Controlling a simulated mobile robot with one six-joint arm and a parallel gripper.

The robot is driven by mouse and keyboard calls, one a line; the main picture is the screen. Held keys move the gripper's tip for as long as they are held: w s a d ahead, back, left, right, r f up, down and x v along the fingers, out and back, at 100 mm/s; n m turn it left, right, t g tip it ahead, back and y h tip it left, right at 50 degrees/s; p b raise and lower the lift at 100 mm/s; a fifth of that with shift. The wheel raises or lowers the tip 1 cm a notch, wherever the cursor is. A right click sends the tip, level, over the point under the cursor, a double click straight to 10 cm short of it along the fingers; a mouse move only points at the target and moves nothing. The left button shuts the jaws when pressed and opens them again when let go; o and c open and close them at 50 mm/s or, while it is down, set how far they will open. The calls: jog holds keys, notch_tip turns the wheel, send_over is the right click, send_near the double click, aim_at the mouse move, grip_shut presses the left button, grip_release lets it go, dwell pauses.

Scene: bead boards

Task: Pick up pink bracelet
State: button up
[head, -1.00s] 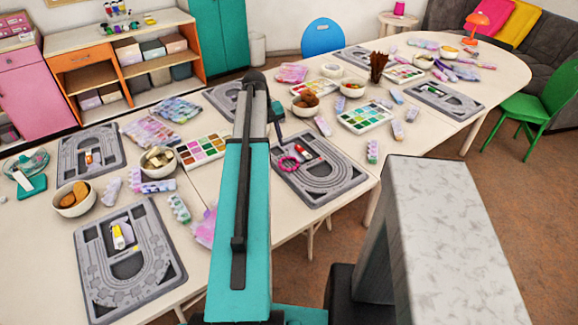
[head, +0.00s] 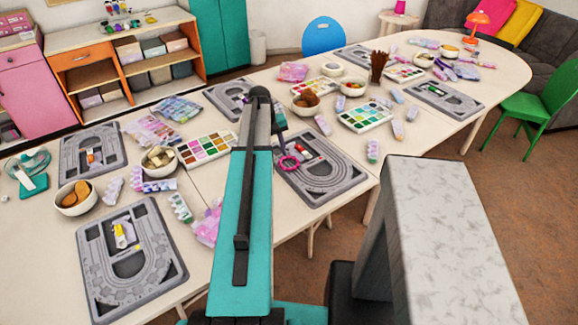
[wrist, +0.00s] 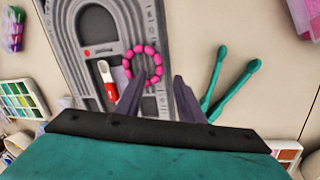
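The pink bracelet (head: 282,164) is a closed ring of beads on the grey bead board (head: 322,188) right of my arm. In the wrist view the bracelet (wrist: 157,70) lies on the board (wrist: 78,28), partly over its edge of curved grooves. In the head view the fingers are mostly hidden behind my arm.
A white tool with a red end (wrist: 109,82) lies in the board's recess, left of the bracelet. Teal handles (wrist: 232,88) lie to the right. A paint palette (head: 208,148) sits left of my arm. Other bead boards (head: 165,265) and bowls (head: 85,206) crowd the table.

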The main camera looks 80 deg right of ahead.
aim_at(280, 164)
jog(key=shift+s+d+f+p, duration=0.15)
jog(key=shift+f+p, duration=0.15)
jog(key=shift+f, duration=0.5)
jog(key=shift+s+f+p, duration=0.2)
jog(key=shift+f+p, duration=0.15)
jog(key=shift+f, duration=0.5)
jog(key=shift+s+d+f+p, duration=0.15)
jog(key=shift+f+p, duration=0.15)
jog(key=shift+f, duration=0.5)
grip_shut()
